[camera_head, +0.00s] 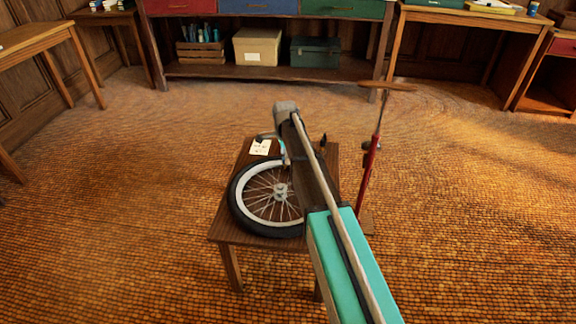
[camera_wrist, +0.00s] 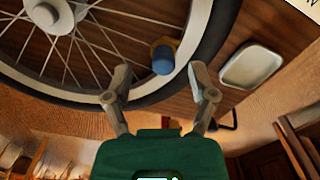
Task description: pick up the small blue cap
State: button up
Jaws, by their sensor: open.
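The small blue cap (camera_wrist: 163,64) shows in the wrist view, close to the wheel's black tyre, with a yellowish part right behind it. My gripper (camera_wrist: 159,71) is open, one finger to the left of the cap and one to the right in the picture. The fingers do not appear to hold anything. I cannot tell how far the fingertips are from the cap. In the head view I cannot make out the cap; my arm covers part of the small table (camera_head: 226,225).
A spoked wheel (camera_head: 240,209) with a black tyre lies on the small table. A white card (camera_head: 261,147) lies behind it. A white dish (camera_wrist: 251,65) is right of my gripper. A red upright pump-like thing (camera_head: 368,168) stands right of the table. Open floor surrounds it.

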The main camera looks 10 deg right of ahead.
jog(key=shift+f+b, duration=0.55)
jog(key=shift+f, duration=0.3)
jog(key=shift+c, duration=0.3)
jog(key=c, duration=0.7)
